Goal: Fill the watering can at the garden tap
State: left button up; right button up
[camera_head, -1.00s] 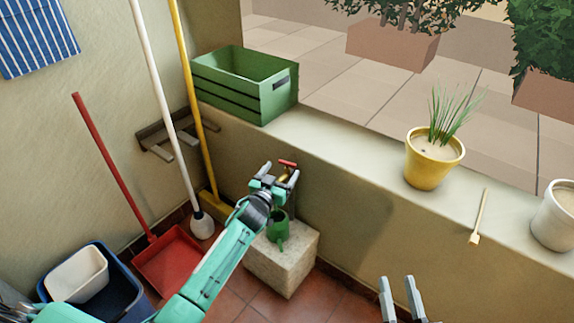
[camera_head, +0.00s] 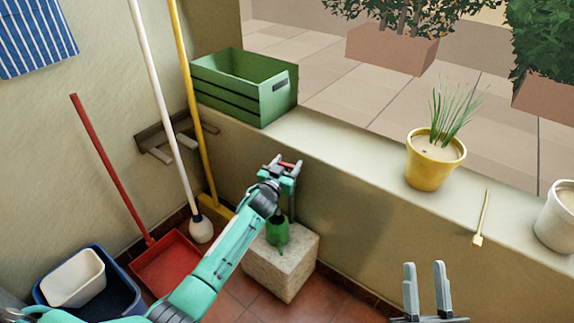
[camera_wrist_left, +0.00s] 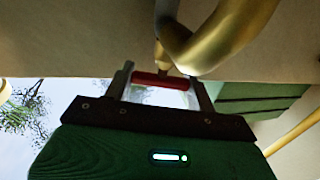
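The tap's red handle (camera_wrist_left: 160,80) shows between the two fingers of my left gripper (camera_wrist_left: 163,92) in the left wrist view. The fingers stand apart at its two ends; I cannot tell whether they touch it. The brass tap body (camera_wrist_left: 215,40) curves above. In the head view my left gripper (camera_head: 287,164) is at the tap by the wall and hides most of it. The green watering can (camera_head: 277,233) stands on a stone block (camera_head: 290,268) below the tap, partly hidden by my left arm. My right gripper (camera_head: 426,290) is open and empty at the bottom.
A green crate (camera_head: 235,98), a yellow pot with a plant (camera_head: 433,165), a small wooden tool (camera_head: 482,220) and a white pot (camera_head: 557,215) stand or lie on the ledge. A red dustpan (camera_head: 172,265), blue bin (camera_head: 118,290) and long poles occupy the left corner.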

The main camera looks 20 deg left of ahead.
pick_arm(q)
jog(key=shift+c, duration=0.8)
jog(key=shift+r, duration=0.1)
jog(key=shift+r+m+h+p, duration=0.1)
jog(key=shift+m+h+p, duration=0.5)
jog(key=shift+h+p, duration=0.45)
jog(key=shift+d+m+g+h+p, duration=0.1)
jog(key=shift+m+g+h+p, duration=0.3)
jog(key=shift+m+h+p, duration=0.5)
pick_arm(e)
jog(key=s+a+f+g, duration=0.1)
jog(key=s+f+g, duration=0.1)
jog(key=f+g, duration=0.3)
jog(key=s+a+f+g+h, duration=0.1)
jog(key=s+a+f+g, duration=0.1)
jog(key=f+g, duration=0.4)
jog(key=shift+f+n, duration=0.3)
jog(key=shift+f, duration=2.25)
jog(key=shift+s, duration=0.1)
pick_arm(q)
jog(key=o, duration=1)
jog(key=shift+p, duration=0.3)
